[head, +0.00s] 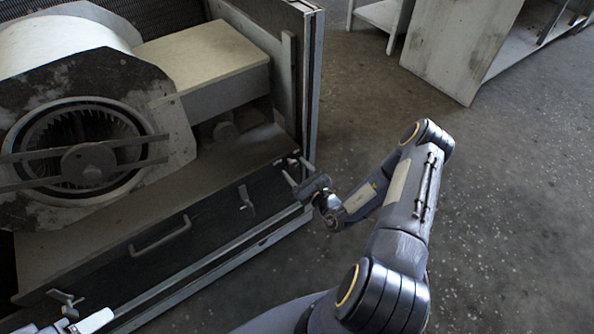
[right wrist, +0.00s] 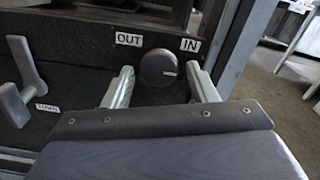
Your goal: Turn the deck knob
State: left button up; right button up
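The deck knob (right wrist: 158,67) is a round dark knob with a small pale mark on its face, on the dark front panel in the right wrist view. An OUT label (right wrist: 129,39) is at its upper left and an IN label (right wrist: 190,45) at its upper right. My right gripper (right wrist: 161,78) is open, with one finger on each side of the knob and gaps showing. In the head view my right gripper (head: 300,177) is at the right end of the panel. Part of my left gripper (head: 88,321) shows at the lower left edge; its fingers are unclear.
A grey lever (right wrist: 23,85) is left of the knob. In the head view the panel carries a bar handle (head: 160,238) and small latches (head: 246,199). The blower housing (head: 90,150) stands behind it. A cabinet upright (head: 309,90) is close by.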

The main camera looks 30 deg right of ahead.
jog(key=c, duration=0.8)
jog(key=shift+m, duration=0.4)
jog(key=m+p, duration=0.2)
jog(key=m, duration=0.1)
jog(key=shift+m, duration=0.4)
jog(key=m+p, duration=0.1)
jog(key=m, duration=0.4)
jog(key=shift+a+m+p, duration=0.15)
jog(key=shift+m+p, duration=0.15)
jog(key=shift+p, duration=0.05)
jog(key=m+p, duration=0.1)
jog(key=m, duration=0.4)
jog(key=shift+s+r, duration=0.1)
jog(key=m, duration=0.6)
jog(key=shift+a, duration=0.15)
jog(key=shift+m, duration=0.3)
